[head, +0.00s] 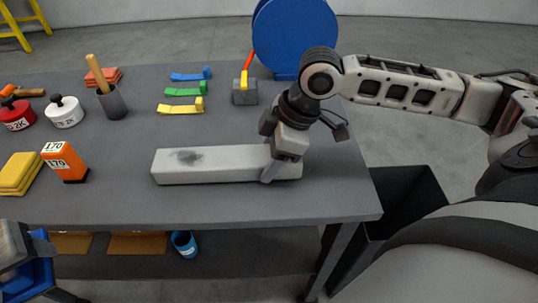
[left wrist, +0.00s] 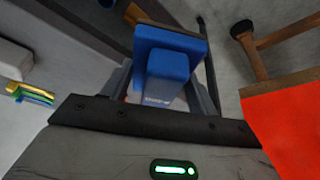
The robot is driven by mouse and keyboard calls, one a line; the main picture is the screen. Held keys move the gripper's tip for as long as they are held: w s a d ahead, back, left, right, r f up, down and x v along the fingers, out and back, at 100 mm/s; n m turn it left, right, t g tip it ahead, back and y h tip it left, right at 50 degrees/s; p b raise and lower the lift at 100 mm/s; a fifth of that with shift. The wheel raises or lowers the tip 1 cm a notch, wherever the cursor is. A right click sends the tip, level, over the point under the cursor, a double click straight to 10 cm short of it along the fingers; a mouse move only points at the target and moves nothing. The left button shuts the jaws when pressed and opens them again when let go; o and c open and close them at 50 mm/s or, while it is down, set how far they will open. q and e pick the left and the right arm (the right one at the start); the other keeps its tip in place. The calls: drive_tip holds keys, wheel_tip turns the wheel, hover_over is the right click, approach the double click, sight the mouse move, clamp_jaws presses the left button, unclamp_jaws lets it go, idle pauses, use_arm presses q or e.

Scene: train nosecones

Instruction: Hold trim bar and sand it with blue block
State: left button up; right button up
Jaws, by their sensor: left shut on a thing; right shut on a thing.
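The trim bar (head: 215,164) is a long pale grey block lying on the table, with a dark smudge on its top near the left. My right gripper (head: 273,172) is shut on the bar towards its right end. The blue block (head: 28,279) is in my left gripper (head: 42,265) at the lower left corner of the head view, in front of the table edge and apart from the bar. In the left wrist view the blue block (left wrist: 168,70) sits between the fingers of my left gripper (left wrist: 168,85), which is shut on it.
An orange block marked 170 (head: 66,162) and yellow pads (head: 18,173) stand left of the bar. Behind are red and white tins, a cup (head: 112,103), coloured clips (head: 185,90) and a grey block (head: 244,92). A dark bin (head: 400,210) stands right of the table (head: 220,207).

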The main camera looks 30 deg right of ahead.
drive_tip(key=shift+w+f, duration=0.1)
idle(0.7)
drive_tip(key=o, duration=1.7)
drive_tip(key=shift+c, duration=0.2)
drive_tip(key=c, duration=1.3)
